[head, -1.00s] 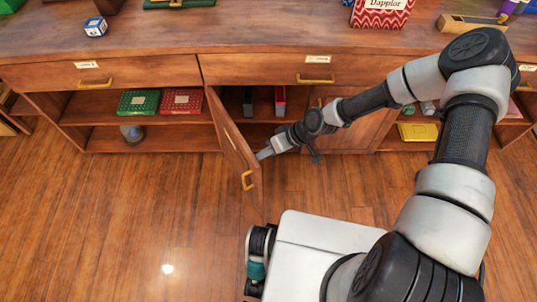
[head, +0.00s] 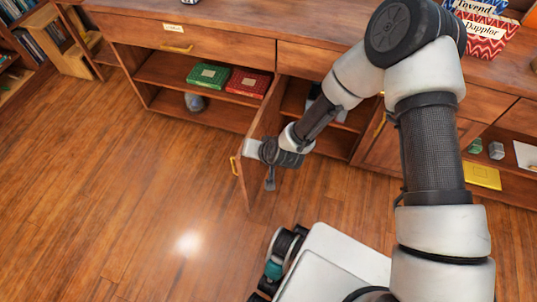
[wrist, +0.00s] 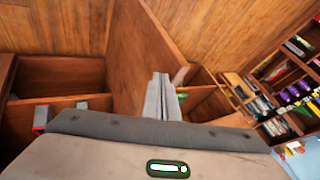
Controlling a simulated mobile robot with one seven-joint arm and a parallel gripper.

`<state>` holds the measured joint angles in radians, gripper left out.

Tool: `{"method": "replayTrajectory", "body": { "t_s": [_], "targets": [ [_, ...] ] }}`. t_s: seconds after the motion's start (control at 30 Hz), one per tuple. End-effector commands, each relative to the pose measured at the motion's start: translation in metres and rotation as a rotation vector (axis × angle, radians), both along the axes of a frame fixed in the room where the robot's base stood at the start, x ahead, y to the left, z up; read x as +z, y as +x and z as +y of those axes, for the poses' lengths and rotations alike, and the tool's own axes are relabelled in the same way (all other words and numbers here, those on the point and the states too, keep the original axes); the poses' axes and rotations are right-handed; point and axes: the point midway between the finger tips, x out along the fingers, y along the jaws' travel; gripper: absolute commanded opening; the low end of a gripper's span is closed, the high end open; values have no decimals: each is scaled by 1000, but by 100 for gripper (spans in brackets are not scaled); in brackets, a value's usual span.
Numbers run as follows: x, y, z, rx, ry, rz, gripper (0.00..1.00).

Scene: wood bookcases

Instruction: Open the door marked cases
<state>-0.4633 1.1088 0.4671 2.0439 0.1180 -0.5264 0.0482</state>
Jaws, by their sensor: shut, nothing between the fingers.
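The wooden cabinet door (head: 252,188) stands open, swung well out from the cabinet front on its left-side hinge. Its brass handle (head: 234,166) is on the outer face, to the left. No marking on the door can be read. My gripper (head: 251,148) is at the door's upper part, reaching across it from the inner side. In the wrist view, the shut, empty fingers (wrist: 163,92) are close beside the door panel (wrist: 145,50). Whether they touch it is unclear. The compartment (head: 297,100) behind the door is partly hidden by my arm.
The open shelf to the left holds a green box (head: 208,76), a red box (head: 248,83) and a grey object (head: 194,102). Another closed door with a brass handle (head: 379,126) is to the right. A yellow item (head: 482,176) lies at far right. The floor at left is clear.

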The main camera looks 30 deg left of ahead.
Motion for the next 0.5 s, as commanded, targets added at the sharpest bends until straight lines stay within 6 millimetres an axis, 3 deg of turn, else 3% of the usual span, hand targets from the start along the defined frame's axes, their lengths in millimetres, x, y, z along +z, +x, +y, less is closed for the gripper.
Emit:
{"method": "replayTrajectory", "body": {
  "t_s": [0.2,0.5],
  "targets": [
    [0,-4,14,1,0,-1,0],
    [0,-5,17,1,-1,0,0]
  ]
}}
